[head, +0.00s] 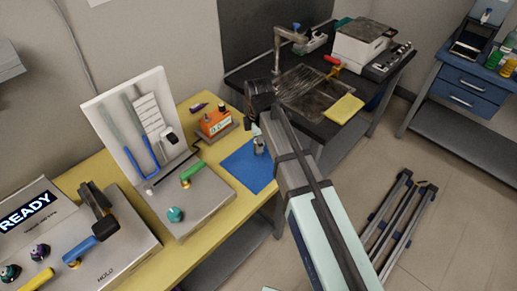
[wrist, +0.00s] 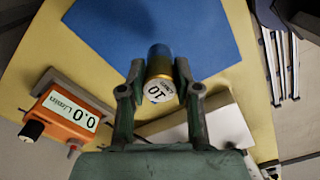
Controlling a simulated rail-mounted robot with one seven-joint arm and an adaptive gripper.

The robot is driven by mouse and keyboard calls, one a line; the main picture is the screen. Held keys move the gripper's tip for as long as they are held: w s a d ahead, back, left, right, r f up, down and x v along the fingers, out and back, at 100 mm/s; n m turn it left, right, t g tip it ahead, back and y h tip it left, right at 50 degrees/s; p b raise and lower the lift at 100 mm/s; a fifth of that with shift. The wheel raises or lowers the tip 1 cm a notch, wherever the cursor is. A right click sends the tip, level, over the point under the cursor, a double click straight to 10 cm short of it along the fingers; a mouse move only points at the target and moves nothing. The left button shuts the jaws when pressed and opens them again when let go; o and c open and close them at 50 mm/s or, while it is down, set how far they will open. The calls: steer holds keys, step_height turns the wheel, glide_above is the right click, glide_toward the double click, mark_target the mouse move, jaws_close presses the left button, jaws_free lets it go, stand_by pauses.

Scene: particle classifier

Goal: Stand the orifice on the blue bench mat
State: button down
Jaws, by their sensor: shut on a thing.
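The orifice (wrist: 159,66) is a small metal and brass cylinder with a white end label reading 10. My gripper (wrist: 159,72) is shut on it, one finger on each side. In the head view the orifice (head: 259,148) appears as a small grey piece below my gripper (head: 257,138), over the blue bench mat (head: 247,175). The mat also fills the upper middle of the wrist view (wrist: 150,28). I cannot tell whether the orifice touches the mat. My fingers hide part of its sides.
An orange flow meter (head: 215,122) reading 0.0 stands left of the mat on the yellow bench (head: 190,148). A grey panel unit (head: 195,205) with a white upright back is farther left. The black sink bench (head: 320,95) is behind to the right. The mat's front part is clear.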

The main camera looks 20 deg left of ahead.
steer(key=shift+f+p, duration=0.3)
steer(key=shift+f, duration=1.75)
steer(key=shift+f, duration=0.1)
steer(key=c, duration=0.8)
jaws_free()
step_height(320, 180, up, 12)
steer(key=shift+r+b, duration=0.15)
steer(key=shift+b, duration=0.8)
